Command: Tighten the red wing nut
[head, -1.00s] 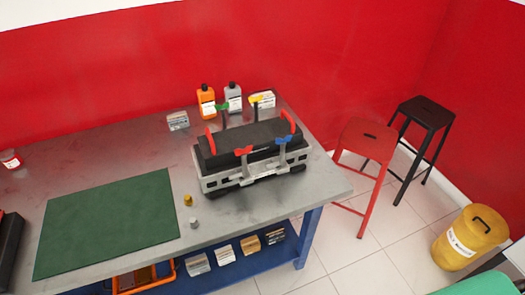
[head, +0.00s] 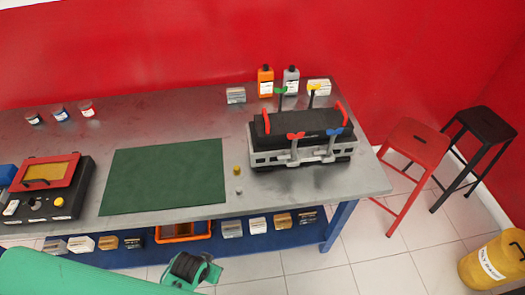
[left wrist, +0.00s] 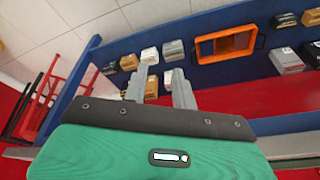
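The red wing nut (head: 296,136) sits on a grey post at the front left of the engine trainer (head: 262,159), which stands on the right part of the workbench. A blue wing nut (head: 334,132) is at its front right, a green one (head: 280,91) at the back left and a yellow one (head: 314,89) at the back right. My left gripper (left wrist: 160,88) shows in the left wrist view with its two grey fingers apart and nothing between them. It faces the bench's lower shelf, away from the wing nuts. My right gripper is in neither view.
A green mat (head: 165,177) lies mid-bench, with small yellow (head: 237,170) and grey pieces beside the engine. A control box (head: 75,200) is at the left. Bottles and boxes stand behind the engine. The lower shelf holds boxes and an orange crate (left wrist: 226,44). Red (head: 418,140) and black stools stand right.

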